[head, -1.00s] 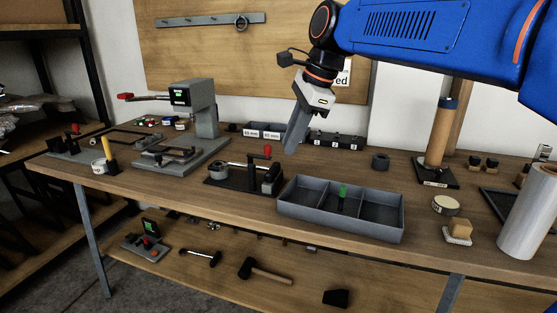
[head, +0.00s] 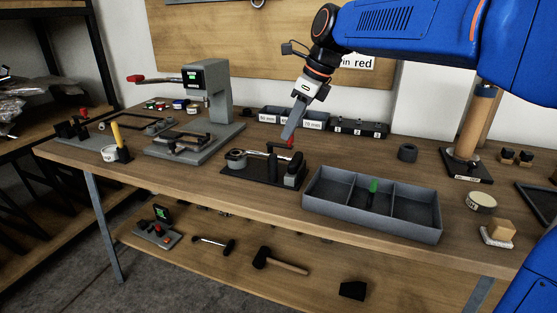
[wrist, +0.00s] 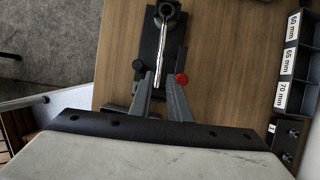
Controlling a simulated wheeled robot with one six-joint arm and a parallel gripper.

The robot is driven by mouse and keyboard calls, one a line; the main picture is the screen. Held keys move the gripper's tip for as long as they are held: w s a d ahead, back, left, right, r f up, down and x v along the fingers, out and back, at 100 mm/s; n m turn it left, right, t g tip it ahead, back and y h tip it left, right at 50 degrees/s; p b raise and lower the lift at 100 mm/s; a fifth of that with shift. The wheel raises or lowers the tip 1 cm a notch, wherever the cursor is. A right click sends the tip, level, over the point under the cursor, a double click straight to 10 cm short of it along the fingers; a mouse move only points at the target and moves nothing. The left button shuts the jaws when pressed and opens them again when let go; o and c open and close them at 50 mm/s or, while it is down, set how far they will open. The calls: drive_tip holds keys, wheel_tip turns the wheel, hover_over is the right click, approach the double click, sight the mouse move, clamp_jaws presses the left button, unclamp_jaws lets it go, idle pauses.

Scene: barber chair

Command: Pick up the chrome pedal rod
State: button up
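The chrome pedal rod (wrist: 160,48) is a thin shiny bar lying along a black fixture (wrist: 148,48) in the wrist view. One end meets a round grey ring part (wrist: 168,10). In the head view the rod (head: 257,153) shows as a short bright line on the fixture (head: 262,177). My gripper (wrist: 160,78) is open, its two fingers apart, with the rod's near part between them in the picture. Whether the fingers are down at the rod's height cannot be told. In the head view my gripper (head: 287,137) points down above the fixture's right part.
A red knob (wrist: 182,79) stands close beside the right finger. A grey divided tray (head: 338,190) is right of the fixture. A grey press (head: 209,95) stands to the left. Labelled bins (head: 294,121) sit behind. Some bare tabletop lies in front of the fixture.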

sight(279, 155)
drive_tip(key=shift+x, duration=4.3)
drive_tip(key=shift+s+d, duration=0.1)
drive_tip(key=shift+c, duration=0.2)
clamp_jaws()
